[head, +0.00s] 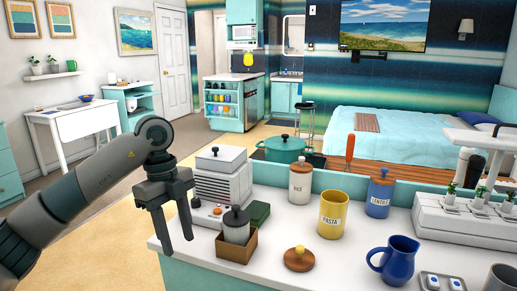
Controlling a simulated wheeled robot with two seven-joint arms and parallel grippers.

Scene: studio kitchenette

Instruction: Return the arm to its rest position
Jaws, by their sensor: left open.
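My left arm comes in from the left edge. My left gripper (174,236) is open and empty, its two fingers pointing down. It shows in front of the left end of the white counter (385,272), beside a grey-white toaster-like appliance (213,215). I cannot tell its exact height over the counter edge. My right gripper is not in the picture.
Open floor (105,215) lies left of the counter.

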